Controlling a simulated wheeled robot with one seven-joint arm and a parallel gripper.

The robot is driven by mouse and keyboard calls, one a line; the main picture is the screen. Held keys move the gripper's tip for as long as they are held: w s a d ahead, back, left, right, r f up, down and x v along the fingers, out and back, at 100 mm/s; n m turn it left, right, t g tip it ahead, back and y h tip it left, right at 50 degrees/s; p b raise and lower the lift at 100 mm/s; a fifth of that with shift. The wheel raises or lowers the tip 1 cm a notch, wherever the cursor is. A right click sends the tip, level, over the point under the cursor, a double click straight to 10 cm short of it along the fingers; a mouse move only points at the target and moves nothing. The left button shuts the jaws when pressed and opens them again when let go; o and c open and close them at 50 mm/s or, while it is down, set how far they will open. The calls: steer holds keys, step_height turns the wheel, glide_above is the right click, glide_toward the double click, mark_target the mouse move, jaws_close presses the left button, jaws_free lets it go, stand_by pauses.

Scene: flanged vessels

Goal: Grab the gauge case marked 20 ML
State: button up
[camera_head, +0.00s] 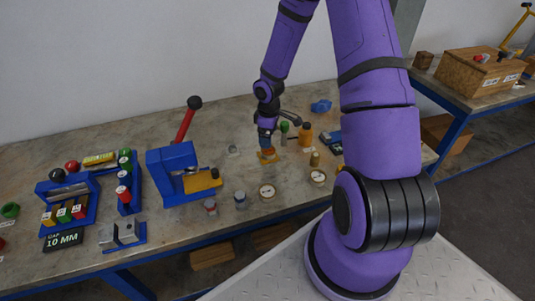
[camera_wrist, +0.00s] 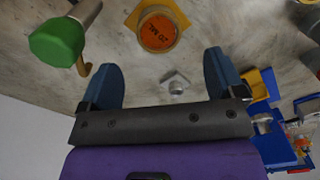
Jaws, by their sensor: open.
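The gauge case marked 20 ML (camera_wrist: 158,30) is a round case with an orange face and a tan rim. It lies on a yellow plate (camera_wrist: 131,19) at the top of the wrist view, its lettering upside down. In the head view the case (camera_head: 268,154) sits on the bench just below my gripper (camera_head: 266,141). In the wrist view my gripper (camera_wrist: 161,60) has its two blue fingers apart with nothing between them. The case lies beyond the fingertips, roughly centred between them. The head view does not show the gap between fingers and case clearly.
A green-topped handle (camera_wrist: 58,40) stands left of the fingers in the wrist view. A small metal piece (camera_wrist: 175,83) lies on the bench between them. In the head view, an orange bottle (camera_head: 305,135) stands right, a blue press (camera_head: 180,172) left, and round white-faced gauges (camera_head: 267,192) in front.

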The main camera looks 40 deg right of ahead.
mark_target(269, 151)
steer(key=shift+d+f, duration=0.2)
steer(key=shift+f, duration=4)
steer(key=c, duration=1.1)
